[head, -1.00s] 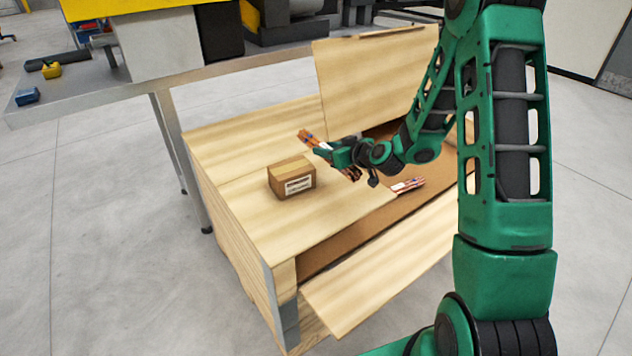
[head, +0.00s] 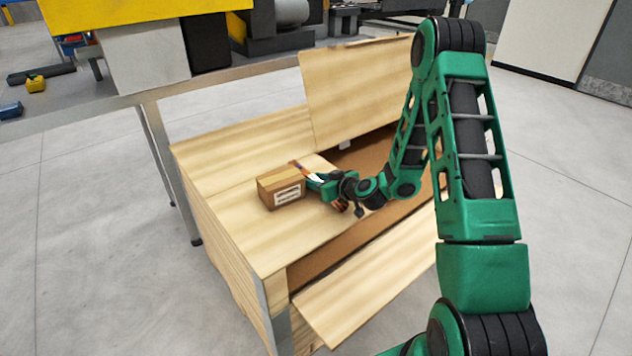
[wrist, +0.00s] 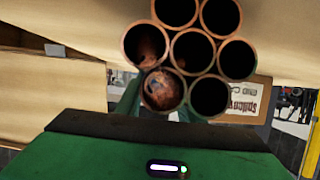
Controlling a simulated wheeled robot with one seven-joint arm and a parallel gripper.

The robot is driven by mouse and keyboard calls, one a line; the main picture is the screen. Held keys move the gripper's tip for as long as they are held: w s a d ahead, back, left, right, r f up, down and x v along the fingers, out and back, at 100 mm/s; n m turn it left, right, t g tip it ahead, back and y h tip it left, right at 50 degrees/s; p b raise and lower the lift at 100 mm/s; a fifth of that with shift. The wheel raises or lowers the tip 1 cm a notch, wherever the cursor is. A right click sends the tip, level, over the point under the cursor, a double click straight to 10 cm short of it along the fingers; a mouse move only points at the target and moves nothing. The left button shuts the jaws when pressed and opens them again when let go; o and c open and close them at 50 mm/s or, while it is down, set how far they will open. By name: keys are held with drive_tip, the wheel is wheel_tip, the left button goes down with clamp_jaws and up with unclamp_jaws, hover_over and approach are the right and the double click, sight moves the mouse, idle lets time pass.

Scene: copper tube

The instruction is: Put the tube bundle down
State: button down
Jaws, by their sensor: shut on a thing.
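My gripper (head: 320,185) is shut on the copper tube bundle (head: 341,205), over the wooden top of the crate. One end of the bundle shows past the gripper at the upper left, the other at the lower right. In the wrist view, the open round ends of several tubes in the bundle (wrist: 163,90) face the camera above the green gripper body. The head view does not show clearly whether the bundle touches the wood.
A small labelled cardboard box (head: 270,196) stands on the wooden top, just left of my gripper; it also shows in the wrist view (wrist: 262,102). The wooden crate (head: 235,215) has raised and lowered panels around a brown opening. Bare wood lies in front of the box.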

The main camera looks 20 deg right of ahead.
drive_tip(key=c, duration=1.5)
unclamp_jaws()
drive_tip(key=v, duration=1.2)
